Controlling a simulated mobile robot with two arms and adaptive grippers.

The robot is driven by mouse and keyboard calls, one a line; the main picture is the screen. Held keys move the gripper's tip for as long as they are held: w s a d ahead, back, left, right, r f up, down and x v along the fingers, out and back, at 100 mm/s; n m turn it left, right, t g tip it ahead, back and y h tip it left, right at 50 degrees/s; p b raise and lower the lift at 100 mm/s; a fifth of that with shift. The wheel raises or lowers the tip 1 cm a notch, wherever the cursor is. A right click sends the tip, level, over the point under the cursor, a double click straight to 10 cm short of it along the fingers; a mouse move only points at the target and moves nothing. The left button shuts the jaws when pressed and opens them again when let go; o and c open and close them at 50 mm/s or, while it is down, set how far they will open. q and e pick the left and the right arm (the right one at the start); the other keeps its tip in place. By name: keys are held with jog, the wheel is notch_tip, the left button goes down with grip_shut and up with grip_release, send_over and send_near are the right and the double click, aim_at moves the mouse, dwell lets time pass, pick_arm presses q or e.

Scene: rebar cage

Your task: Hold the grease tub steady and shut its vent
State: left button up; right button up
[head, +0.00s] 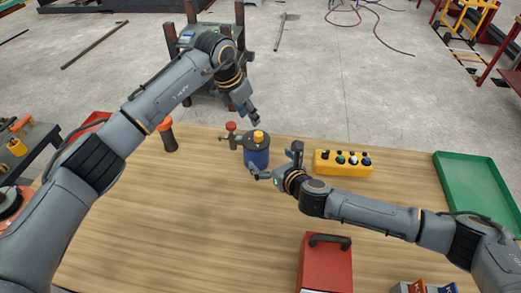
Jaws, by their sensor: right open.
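The blue grease tub (257,158) stands upright on the wooden table, with a dark lid and a yellow cap (258,137) on top. A red-topped metal fitting (231,128) stands at its left side; I cannot tell whether it is joined to the tub, nor which part is the vent. My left gripper (253,119) points down just above the tub, apart from the cap; its finger gap is not clear. My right gripper (274,161) is open at the tub's right side, one finger low near the tub's base. Whether it touches is unclear.
A yellow block (343,163) with several coloured knobs is right of the tub. A green tray (475,182) lies at the right, a red box (325,264) at the front. An orange-topped dark post (167,134) stands at the left. The table's front left is clear.

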aim_at(257, 148)
jog(key=x, duration=0.9)
jog(key=shift+w, duration=0.15)
